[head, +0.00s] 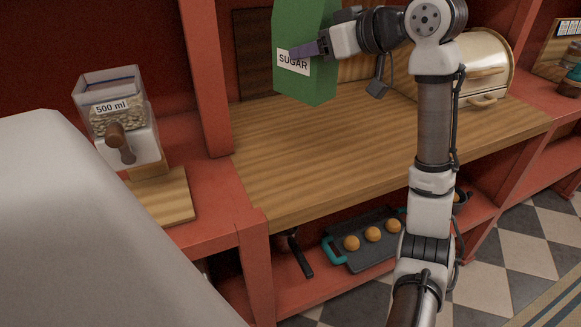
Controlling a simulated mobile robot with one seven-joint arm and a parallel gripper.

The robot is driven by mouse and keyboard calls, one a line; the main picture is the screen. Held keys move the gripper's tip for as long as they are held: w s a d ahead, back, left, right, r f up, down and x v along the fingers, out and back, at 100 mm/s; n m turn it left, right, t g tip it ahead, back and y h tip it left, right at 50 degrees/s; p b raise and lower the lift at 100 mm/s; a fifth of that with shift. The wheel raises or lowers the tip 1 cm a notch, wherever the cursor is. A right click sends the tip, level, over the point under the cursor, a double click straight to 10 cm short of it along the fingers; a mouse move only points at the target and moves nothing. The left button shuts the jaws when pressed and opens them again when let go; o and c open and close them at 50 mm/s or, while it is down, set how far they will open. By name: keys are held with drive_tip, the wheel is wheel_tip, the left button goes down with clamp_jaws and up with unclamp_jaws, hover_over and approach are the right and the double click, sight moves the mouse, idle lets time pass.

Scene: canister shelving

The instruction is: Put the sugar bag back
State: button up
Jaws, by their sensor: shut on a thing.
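The sugar bag (303,28) is green with a white label reading "SUGAR". It shows at the top of the head view and its upper part is cut off by the frame edge. My gripper (305,50) is shut on the sugar bag from the right, with a purple finger across the label's edge. The bag looks held up near the back of the wooden counter (350,150); whether its base touches anything is hard to tell.
A 500 ml dispenser (122,120) stands on the left red shelf. A cream bread box (485,65) is at the back right, behind my arm. A tray (345,262) with orange-brown balls sits on the lower shelf. The counter's middle is clear. A red post (205,75) divides the shelving.

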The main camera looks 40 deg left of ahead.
drive_tip(key=shift+a+f, duration=0.25)
drive_tip(key=shift+f, duration=0.55)
wheel_tip(320, 180, down, 19)
drive_tip(key=shift+f+p, duration=0.1)
drive_tip(key=shift+p, duration=0.75)
drive_tip(key=shift+f, duration=0.1)
drive_tip(key=o, duration=1.2)
drive_tip(key=shift+c, duration=0.2)
